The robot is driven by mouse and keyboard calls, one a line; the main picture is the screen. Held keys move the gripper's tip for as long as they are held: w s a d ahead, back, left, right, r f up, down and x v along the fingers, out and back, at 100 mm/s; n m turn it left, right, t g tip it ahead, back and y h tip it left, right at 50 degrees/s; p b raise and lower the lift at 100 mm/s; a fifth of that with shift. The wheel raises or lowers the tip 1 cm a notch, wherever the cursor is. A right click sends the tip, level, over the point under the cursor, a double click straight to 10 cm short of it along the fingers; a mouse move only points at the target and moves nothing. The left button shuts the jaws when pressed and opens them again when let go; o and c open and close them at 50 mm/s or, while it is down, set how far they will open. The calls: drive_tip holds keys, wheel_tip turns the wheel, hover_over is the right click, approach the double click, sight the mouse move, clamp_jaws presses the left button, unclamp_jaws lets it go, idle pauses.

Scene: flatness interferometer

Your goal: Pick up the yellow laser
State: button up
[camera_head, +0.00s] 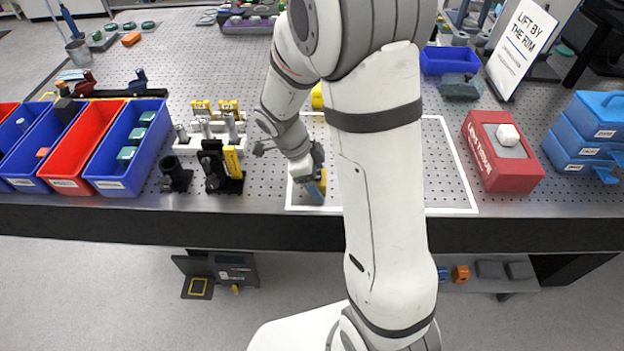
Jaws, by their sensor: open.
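My gripper (315,187) points down inside the white-outlined area of the perforated table, near its front left corner. It is small in the picture, with a blue part and a yellow patch at its tip; I cannot tell whether the yellow is a separate object. The gripper is open. A yellow object (317,97), perhaps the yellow laser, shows farther back, mostly hidden behind my arm. A yellow labelled piece (232,159) stands upright on a black mount left of the gripper. I cannot tell for certain which is the laser.
Red and blue bins (133,150) stand at the left. Posts with yellow tops (203,106) stand left of the outlined area. A red tissue box (503,160) and blue cases (590,135) are at the right. The outlined area right of my arm (445,180) is clear.

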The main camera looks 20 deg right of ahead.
drive_tip(key=c, duration=1.5)
